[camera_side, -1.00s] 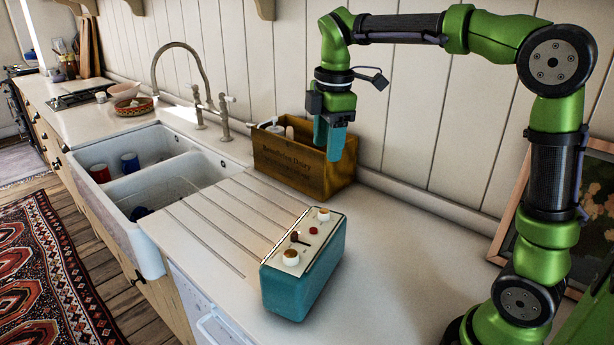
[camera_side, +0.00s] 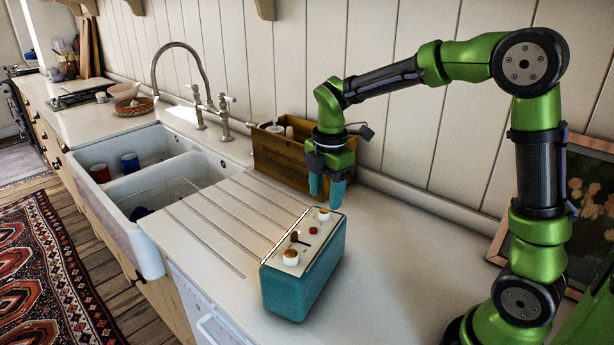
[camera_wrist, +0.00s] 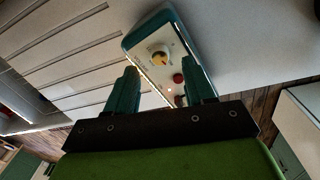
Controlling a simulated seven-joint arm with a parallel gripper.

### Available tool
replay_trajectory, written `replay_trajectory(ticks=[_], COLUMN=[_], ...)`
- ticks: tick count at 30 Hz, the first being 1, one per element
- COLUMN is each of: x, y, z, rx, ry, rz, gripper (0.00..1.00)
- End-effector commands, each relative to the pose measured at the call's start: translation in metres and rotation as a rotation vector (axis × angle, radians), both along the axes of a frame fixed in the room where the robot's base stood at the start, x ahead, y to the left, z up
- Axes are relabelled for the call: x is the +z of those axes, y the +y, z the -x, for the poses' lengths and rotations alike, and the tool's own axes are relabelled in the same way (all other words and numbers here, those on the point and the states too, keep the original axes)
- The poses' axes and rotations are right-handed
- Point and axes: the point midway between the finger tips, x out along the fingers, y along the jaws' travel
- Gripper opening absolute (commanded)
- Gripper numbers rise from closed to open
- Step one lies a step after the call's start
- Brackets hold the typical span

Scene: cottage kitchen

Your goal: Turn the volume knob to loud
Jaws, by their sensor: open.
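A teal box-shaped device (camera_side: 300,285) with a cream top panel stands on the counter. Its panel has a white and tan knob at the far end (camera_side: 323,214), another at the near end (camera_side: 290,257), a small red button (camera_side: 313,230) and a dark lever (camera_side: 297,238) between them. My gripper (camera_side: 327,200) is above the far end of the device, fingers pointing down, open and empty. In the wrist view, one knob (camera_wrist: 160,57) and the red button (camera_wrist: 178,79) show ahead of the spread teal fingers (camera_wrist: 163,92).
A wooden crate (camera_side: 285,158) with items stands just behind my gripper against the wall. A white double sink (camera_side: 150,180) with a tap (camera_side: 200,95) is to the left. The counter right of the device is clear. A framed picture (camera_side: 560,210) leans at right.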

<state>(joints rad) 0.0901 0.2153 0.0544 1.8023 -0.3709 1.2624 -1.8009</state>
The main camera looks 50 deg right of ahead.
Motion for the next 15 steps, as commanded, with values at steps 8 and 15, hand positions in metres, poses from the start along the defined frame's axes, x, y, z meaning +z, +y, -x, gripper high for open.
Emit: replay_trajectory(ticks=[8,15], x=[-0.036,-0.041], y=[0.0,0.0], z=[-0.001,-0.002], rx=[-0.002,-0.002], ry=[0.002,0.0], rz=[-0.001,-0.001], gripper=[0.53,0.53])
